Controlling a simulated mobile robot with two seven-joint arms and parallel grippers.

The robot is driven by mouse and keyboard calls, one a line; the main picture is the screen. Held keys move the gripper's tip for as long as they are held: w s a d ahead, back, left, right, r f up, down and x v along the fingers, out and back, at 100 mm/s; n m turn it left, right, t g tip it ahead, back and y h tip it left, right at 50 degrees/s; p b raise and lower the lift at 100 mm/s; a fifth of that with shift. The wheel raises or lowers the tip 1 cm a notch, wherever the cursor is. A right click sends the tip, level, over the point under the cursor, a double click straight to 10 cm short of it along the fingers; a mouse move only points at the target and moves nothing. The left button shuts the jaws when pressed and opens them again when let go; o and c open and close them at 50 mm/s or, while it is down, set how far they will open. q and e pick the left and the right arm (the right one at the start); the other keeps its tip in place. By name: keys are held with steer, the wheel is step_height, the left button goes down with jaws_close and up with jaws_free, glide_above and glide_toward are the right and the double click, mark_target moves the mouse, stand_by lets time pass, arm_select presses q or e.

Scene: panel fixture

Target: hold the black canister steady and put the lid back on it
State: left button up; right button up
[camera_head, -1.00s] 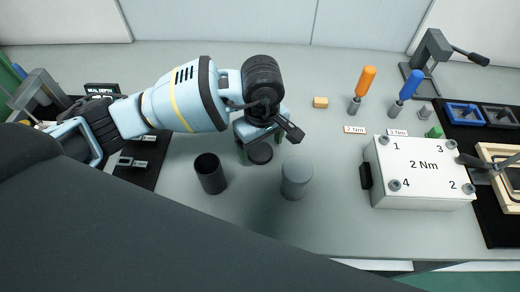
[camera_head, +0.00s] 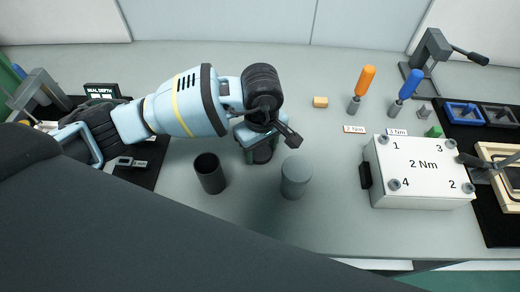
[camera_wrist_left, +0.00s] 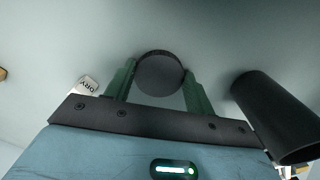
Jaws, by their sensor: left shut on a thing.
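The black canister (camera_head: 210,174) stands upright and open-topped on the table, left of centre. It also shows at the right of the left wrist view (camera_wrist_left: 278,115). My left gripper (camera_head: 262,150) points down to the right of the canister, apart from it. Its green fingers (camera_wrist_left: 160,80) are shut on the round black lid (camera_wrist_left: 160,72), one finger on each side. In the head view the lid (camera_head: 262,155) is partly hidden under the gripper. I cannot tell whether it still touches the table. My right gripper is not in view.
A grey cylinder (camera_head: 296,177) stands close to the right of my left gripper. Further right are a white 2 Nm box (camera_head: 422,172), an orange screwdriver (camera_head: 365,80) and a blue one (camera_head: 411,84). A small yellow block (camera_head: 320,102) lies behind. The table in front is clear.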

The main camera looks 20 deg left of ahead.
mark_target(261, 152)
arm_select(q)
step_height(261, 152, up, 10)
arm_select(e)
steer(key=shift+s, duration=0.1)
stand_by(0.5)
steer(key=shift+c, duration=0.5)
